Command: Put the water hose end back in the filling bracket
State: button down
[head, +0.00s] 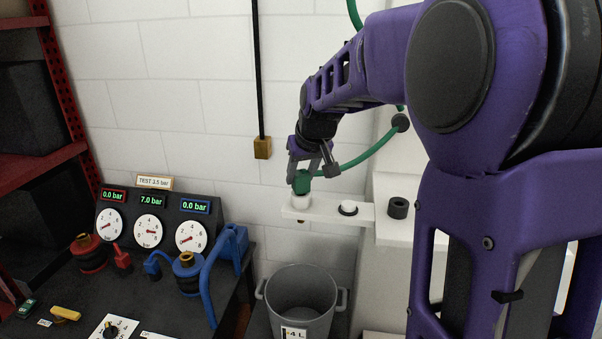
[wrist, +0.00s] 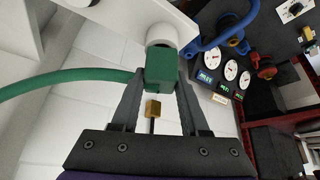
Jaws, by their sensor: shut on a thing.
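My gripper (head: 313,172) is shut on the green block at the water hose end (head: 301,185), above the left end of the white bracket arm (head: 327,212). A white cylindrical piece (head: 301,201) sits directly under the green block; I cannot tell whether it belongs to the hose end or the bracket. In the wrist view the green hose end (wrist: 160,68) is between both fingers and meets the white cylinder (wrist: 162,34). The green hose (head: 368,153) curves away to the wall fitting. Whether the end is seated is unclear.
A white round piece in a black ring (head: 348,208) and a black ring (head: 398,208) are right of the hose end. A grey bucket (head: 302,301) stands below. A dark bench (head: 75,285) with gauges (head: 150,229) and blue pipes is left.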

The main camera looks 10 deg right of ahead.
jog(key=shift+f, duration=0.35)
jog(key=shift+c, duration=1.7)
grip_release()
